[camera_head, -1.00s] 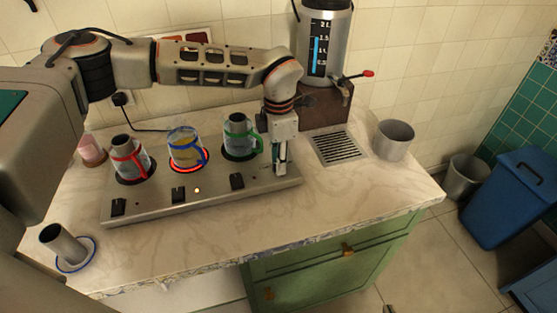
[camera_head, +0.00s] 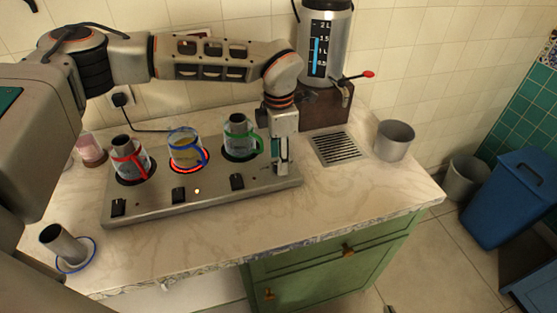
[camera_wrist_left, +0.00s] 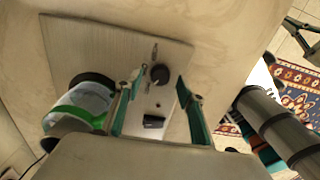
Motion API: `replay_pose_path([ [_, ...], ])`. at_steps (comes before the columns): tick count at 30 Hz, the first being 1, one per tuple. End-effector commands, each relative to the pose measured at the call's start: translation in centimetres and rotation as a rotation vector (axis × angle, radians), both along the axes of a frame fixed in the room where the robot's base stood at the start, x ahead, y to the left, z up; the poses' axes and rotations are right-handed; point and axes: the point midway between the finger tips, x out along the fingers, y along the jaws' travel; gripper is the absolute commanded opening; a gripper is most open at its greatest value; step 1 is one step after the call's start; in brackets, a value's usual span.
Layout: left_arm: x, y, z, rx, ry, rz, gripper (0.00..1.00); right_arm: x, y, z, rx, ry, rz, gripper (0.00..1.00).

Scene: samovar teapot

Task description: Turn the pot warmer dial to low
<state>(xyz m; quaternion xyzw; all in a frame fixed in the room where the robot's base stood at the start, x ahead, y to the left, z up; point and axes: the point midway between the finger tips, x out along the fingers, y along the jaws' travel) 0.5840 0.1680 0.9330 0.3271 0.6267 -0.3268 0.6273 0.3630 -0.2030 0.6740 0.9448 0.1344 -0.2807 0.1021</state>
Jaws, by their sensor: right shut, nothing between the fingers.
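The pot warmer (camera_head: 150,208) is a long metal panel on the marble counter, with several black switches along its front and a small pale lamp (camera_head: 197,191). Its middle ring glows red. The black round dial (camera_wrist_left: 159,74) shows in the left wrist view, on the panel's end. My left gripper (camera_head: 281,170) is lowered over the panel's right end and hides the dial in the head view. In the left wrist view its teal fingers (camera_wrist_left: 158,98) stand apart, one each side of the dial; contact cannot be told. Only a small dark tip of my right gripper (camera_head: 388,309) shows at the bottom edge.
Cups with red, blue and green bands stand on the warmer; the green-banded cup (camera_head: 239,136) is close to my left gripper. The samovar (camera_head: 325,45), drain grate (camera_head: 336,146) and grey cup (camera_head: 394,140) are to the right. The front right counter is clear.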

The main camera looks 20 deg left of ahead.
Motion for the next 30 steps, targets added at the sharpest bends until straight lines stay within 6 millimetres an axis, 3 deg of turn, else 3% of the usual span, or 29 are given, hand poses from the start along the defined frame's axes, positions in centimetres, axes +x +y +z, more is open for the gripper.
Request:
replay_pose_path([
  [9, 0.1, 0.0, 6.6, 0.000, -0.003, 0.001, 0.39, 0.0, 0.1, 0.0, 0.002, 0.000, 0.000, 0.00],
  [15, 0.0, 0.0, 9.4, 0.000, 0.000, 0.002, 0.39, 0.0, 0.1, 0.0, 0.002, 0.000, 0.000, 0.00],
  [21, 0.0, 0.0, 10.5, 0.000, 0.000, 0.000, 0.39, 0.1, 0.1, 0.0, 0.003, -0.001, 0.000, 0.00],
  [30, 0.0, 0.0, 10.6, -0.001, 0.001, 0.001, 0.39, 0.1, 0.1, 0.0, 0.003, -0.001, 0.000, 0.00],
])
